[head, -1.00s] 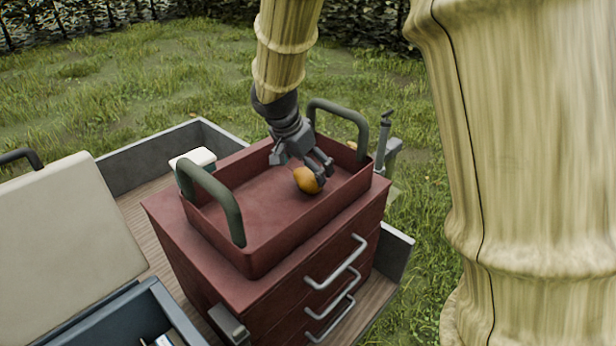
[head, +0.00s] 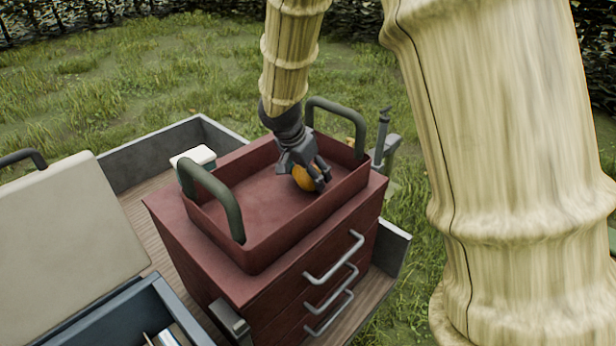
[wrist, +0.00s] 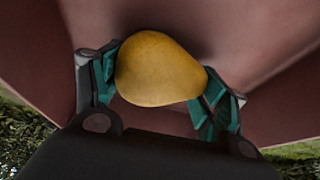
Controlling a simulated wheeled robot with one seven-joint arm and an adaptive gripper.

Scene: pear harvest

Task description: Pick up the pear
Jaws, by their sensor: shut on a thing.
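The yellow-orange pear (head: 304,178) is in the red tray (head: 262,250), near its right end. My gripper (head: 311,181) reaches down into the tray from above, its fingers on both sides of the pear. In the wrist view the pear (wrist: 158,70) sits between the teal finger pads (wrist: 160,86), which touch it left and right. The gripper is shut on the pear. Whether the pear still touches the tray floor I cannot tell.
The tray has two upright green-grey handles (head: 222,199) and sits on a red drawer cabinet (head: 300,290) in a cart. A beige lid (head: 62,225) and a blue box (head: 110,318) stand at left. Grass lies around.

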